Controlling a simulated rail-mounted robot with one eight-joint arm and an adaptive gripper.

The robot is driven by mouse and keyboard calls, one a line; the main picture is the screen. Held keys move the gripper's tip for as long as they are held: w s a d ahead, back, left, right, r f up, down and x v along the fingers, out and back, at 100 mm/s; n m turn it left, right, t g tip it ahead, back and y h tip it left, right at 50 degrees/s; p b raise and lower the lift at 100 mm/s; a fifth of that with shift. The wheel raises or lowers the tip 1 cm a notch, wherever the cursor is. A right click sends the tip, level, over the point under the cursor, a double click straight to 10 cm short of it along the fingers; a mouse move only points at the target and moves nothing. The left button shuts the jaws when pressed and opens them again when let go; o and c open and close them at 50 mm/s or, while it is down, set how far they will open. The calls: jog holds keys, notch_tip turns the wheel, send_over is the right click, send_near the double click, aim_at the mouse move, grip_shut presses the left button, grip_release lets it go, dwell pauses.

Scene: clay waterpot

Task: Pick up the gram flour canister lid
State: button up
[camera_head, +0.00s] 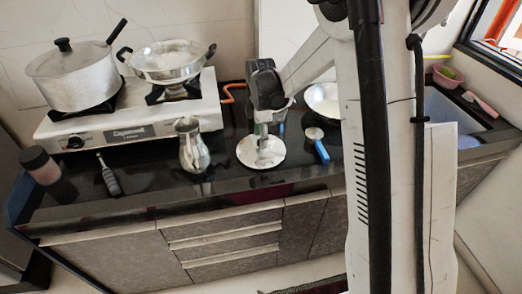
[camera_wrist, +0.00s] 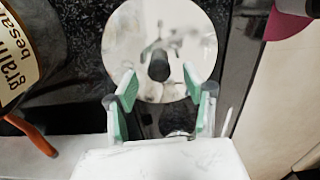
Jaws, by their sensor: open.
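The gram flour canister lid is a round, shiny, pale disc with a dark knob. It lies on the black counter, knob up, and shows in the head view (camera_head: 248,155) and the wrist view (camera_wrist: 120,45). My gripper (camera_head: 262,143) is above the lid, pointing down. In the wrist view my gripper (camera_wrist: 160,86) is open, its green-padded fingers apart at the lid's near edge. The knob appears just beyond the fingertips, between their lines. A canister with a "gram besan" label (camera_wrist: 18,55) stands at the left of the wrist view; I cannot make it out in the head view.
A metal jug (camera_head: 194,147) stands left of the lid. A blue-handled tool (camera_head: 320,147) and a steel bowl (camera_head: 323,100) are to the right. The stove (camera_head: 125,133) holds a pot (camera_head: 76,80) and a pan (camera_head: 170,62). An orange hose (camera_wrist: 32,134) is near the canister.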

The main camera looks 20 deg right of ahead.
jog(key=shift+f, duration=1.55)
grip_shut()
